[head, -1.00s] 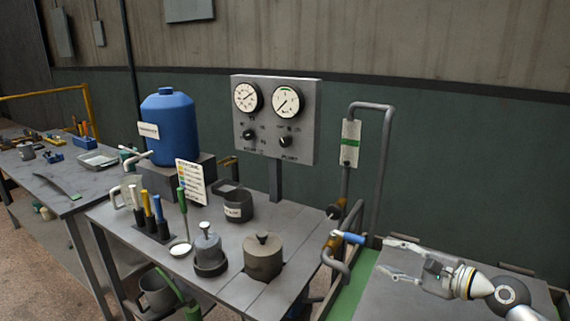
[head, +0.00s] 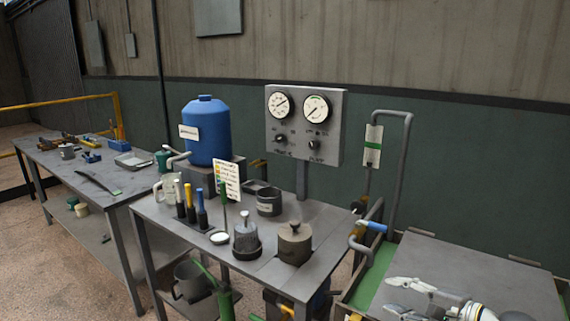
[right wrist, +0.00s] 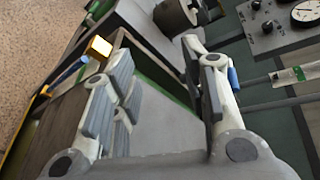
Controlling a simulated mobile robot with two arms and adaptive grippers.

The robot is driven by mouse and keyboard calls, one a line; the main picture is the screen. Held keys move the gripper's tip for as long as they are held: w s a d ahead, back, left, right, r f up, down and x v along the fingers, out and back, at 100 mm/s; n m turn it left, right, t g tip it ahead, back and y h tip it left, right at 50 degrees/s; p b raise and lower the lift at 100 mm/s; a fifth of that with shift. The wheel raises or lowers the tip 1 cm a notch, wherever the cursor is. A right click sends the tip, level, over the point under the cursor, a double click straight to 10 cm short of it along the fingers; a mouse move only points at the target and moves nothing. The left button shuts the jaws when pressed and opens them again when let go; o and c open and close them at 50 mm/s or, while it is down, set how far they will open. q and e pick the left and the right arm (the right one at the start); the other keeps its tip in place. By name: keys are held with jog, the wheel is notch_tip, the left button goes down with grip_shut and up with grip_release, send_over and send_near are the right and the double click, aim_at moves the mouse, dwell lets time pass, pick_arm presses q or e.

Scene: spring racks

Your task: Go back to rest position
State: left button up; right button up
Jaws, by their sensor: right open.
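My right gripper (head: 390,296) is open and empty at the lower right of the head view. It is over the grey top of the right-hand bench (head: 452,262). In the right wrist view its two fingers stand wide apart with nothing between the tips (right wrist: 157,50). My left gripper is in neither view now.
The middle table (head: 165,212) carries a blue tank (head: 206,132), a grey lidded pot (head: 295,243), a smaller weight-like piece (head: 246,236) and several upright coloured-handle tools. A gauge panel (head: 304,145) stands behind. Pipes with a blue-handled valve (head: 372,226) rise between table and right-hand bench.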

jog(key=s+a+f+n+g+h, duration=0.2)
jog(key=s+a+f+n, duration=0.25)
jog(key=s+f, duration=0.35)
jog(key=s+a+f+n+g+h, duration=0.1)
jog(key=s+a+f+n+g, duration=0.25)
jog(key=s+f+n, duration=0.35)
jog(key=s+d+f+n+g+h, duration=0.1)
jog(key=s+d+f+n+h, duration=0.15)
jog(key=s, duration=0.55)
jog(key=s+d+f+n+g+h, duration=0.1)
jog(key=s+f+n+h, duration=0.15)
jog(key=s, duration=0.65)
notch_tip(320, 180, down, 25)
jog(key=s+g+h, duration=0.1)
jog(key=s, duration=0.1)
jog(key=s+d+f+g, duration=0.1)
jog(key=s+d+f, duration=0.1)
jog(key=s+f, duration=1.4)
jog(key=shift+s+d+f, duration=0.2)
jog(key=shift+s+d, duration=0.05)
jog(key=shift+d, duration=0.15)
